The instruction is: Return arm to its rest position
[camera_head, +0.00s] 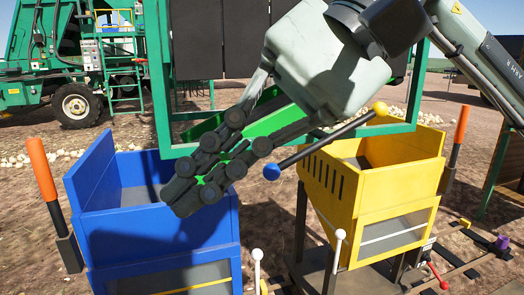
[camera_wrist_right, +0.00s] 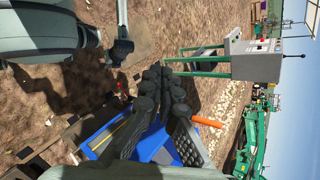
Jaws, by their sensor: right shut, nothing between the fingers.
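My right gripper (camera_head: 186,192) reaches down and left from the upper right in the head view. Its dark fingers are shut with nothing between them. The fingertips are in front of the blue bin (camera_head: 165,235) and overlap its upper right edge in the picture; I cannot tell the gap. In the right wrist view the shut fingers (camera_wrist_right: 166,78) point up, with the blue bin (camera_wrist_right: 100,140) behind them. My left gripper does not show in the head view.
A yellow bin (camera_head: 385,200) stands to the right of the gripper. A rod with a blue ball (camera_head: 272,172) and a yellow ball passes close by. Orange-handled levers (camera_head: 42,170) flank the bins. A green frame (camera_head: 160,90) and a green vehicle (camera_head: 50,60) stand behind.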

